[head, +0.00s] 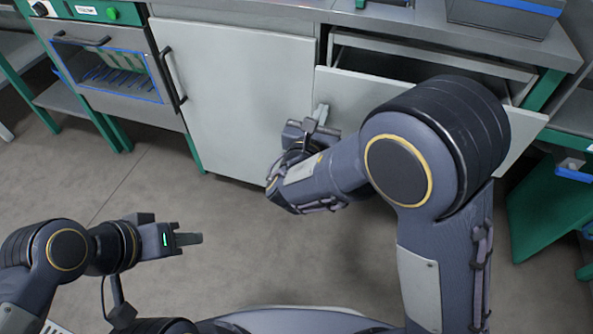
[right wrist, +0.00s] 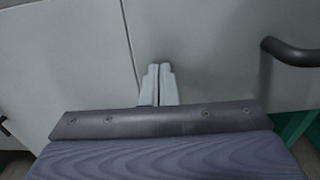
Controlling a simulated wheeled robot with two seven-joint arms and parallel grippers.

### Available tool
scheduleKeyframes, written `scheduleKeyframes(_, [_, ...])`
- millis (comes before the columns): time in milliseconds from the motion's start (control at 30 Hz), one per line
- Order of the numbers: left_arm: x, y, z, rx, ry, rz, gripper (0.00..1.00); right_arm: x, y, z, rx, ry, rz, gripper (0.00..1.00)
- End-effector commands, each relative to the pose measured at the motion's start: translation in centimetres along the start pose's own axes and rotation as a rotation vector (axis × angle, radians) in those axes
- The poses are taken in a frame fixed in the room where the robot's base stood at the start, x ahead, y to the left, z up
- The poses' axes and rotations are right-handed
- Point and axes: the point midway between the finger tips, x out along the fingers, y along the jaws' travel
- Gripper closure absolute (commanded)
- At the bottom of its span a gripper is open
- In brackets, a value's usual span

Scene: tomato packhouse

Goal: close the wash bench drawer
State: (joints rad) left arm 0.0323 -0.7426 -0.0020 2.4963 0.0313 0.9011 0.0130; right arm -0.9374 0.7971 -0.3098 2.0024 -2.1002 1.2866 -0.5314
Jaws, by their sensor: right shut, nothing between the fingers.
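The wash bench drawer (head: 345,95) stands pulled out at the upper right of the head view. Its pale grey front panel is partly covered by my right arm, and its dark inside shows above the panel's top edge. My right gripper (head: 321,114) is shut and empty near the left end of that front. In the right wrist view its pale fingertips (right wrist: 159,70) are together before grey panels, near a seam. I cannot tell whether they touch. My left gripper (head: 200,238) is at the lower left over the floor, away from the bench; its finger gap is not clear.
A plain grey cabinet panel (head: 235,95) is left of the drawer. Further left is a glazed door (head: 115,80) with dark handles. The worktop (head: 290,12) carries a blue-grey box (head: 505,15). A dark handle (right wrist: 290,52) shows in the right wrist view. Floor (head: 200,200) before the bench is clear.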

Motion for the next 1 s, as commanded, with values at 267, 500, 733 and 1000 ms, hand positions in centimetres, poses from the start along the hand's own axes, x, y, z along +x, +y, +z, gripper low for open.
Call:
scheduleKeyframes(267, [0.0,0.0,0.0,0.0,0.0,0.0,0.64,6.9,-0.1,0.0,-0.001,-0.002,-0.003,1.0])
scheduleKeyframes(500, [0.0,0.0,0.0,0.0,0.0,0.0,0.64,10.7,0.0,0.0,0.0,-0.001,-0.001,1.0])
scheduleKeyframes(733, [0.1,0.0,0.0,0.0,0.0,0.0,0.64,12.3,0.0,0.0,0.0,-0.001,0.0,1.0])
scheduleKeyframes(1000, [0.1,0.0,0.0,0.0,0.0,0.0,0.64,12.7,-0.1,0.2,-0.001,-0.004,0.0,1.0])
